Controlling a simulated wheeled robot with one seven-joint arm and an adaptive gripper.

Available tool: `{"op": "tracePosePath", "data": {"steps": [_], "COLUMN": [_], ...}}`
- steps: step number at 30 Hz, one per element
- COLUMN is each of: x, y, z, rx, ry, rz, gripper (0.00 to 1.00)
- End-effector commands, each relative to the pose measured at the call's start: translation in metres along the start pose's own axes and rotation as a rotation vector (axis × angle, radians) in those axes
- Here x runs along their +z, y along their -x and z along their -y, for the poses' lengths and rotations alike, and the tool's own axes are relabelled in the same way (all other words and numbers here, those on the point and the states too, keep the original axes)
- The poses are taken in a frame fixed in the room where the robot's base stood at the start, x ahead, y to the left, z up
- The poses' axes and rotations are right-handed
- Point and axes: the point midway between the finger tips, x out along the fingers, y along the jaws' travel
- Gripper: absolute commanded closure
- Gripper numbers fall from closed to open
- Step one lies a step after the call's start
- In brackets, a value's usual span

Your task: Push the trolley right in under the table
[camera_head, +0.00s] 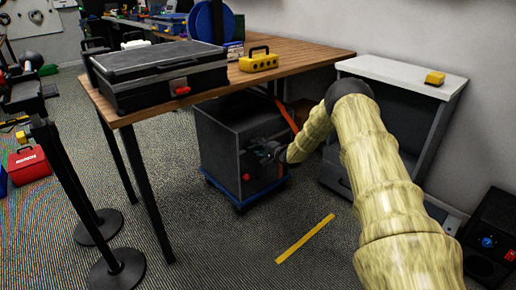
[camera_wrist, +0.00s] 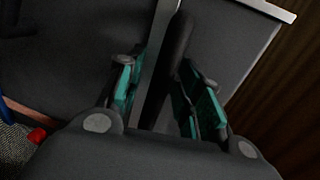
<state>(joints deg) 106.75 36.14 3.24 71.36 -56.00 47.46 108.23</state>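The trolley (camera_head: 219,150) is a dark grey box on a blue wheeled base (camera_head: 243,203). It stands upright, partly under the right end of the wooden table (camera_head: 300,55), with its front face towards my arm. My gripper (camera_head: 268,152) is at that front face in the head view. In the wrist view my gripper (camera_wrist: 165,95) has its green-padded fingers apart, with a dark bar (camera_wrist: 172,60) between them, seemingly a handle. A gap shows beside the left finger; whether the right finger touches the bar is unclear. My forearm and wrist hide part of the front.
A white-topped cabinet (camera_head: 400,72) stands close right of the trolley. Black table legs (camera_head: 148,190) are on the left, near posts with round bases (camera_head: 118,268). A yellow strip (camera_head: 305,239) lies on clear carpet in front. A black case (camera_head: 158,72) sits on the table.

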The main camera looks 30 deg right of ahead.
Motion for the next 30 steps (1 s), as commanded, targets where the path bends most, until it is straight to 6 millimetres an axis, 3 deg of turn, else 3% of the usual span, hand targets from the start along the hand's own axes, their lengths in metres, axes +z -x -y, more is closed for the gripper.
{"op": "tracePosePath", "data": {"steps": [13, 30], "x": [-0.002, -0.001], "y": [0.012, 0.098], "z": [-0.001, -0.001], "rx": [0.003, 0.001], "ry": [0.0, -0.002], "rz": [-0.001, -0.001], "gripper": [0.63, 0.63]}}
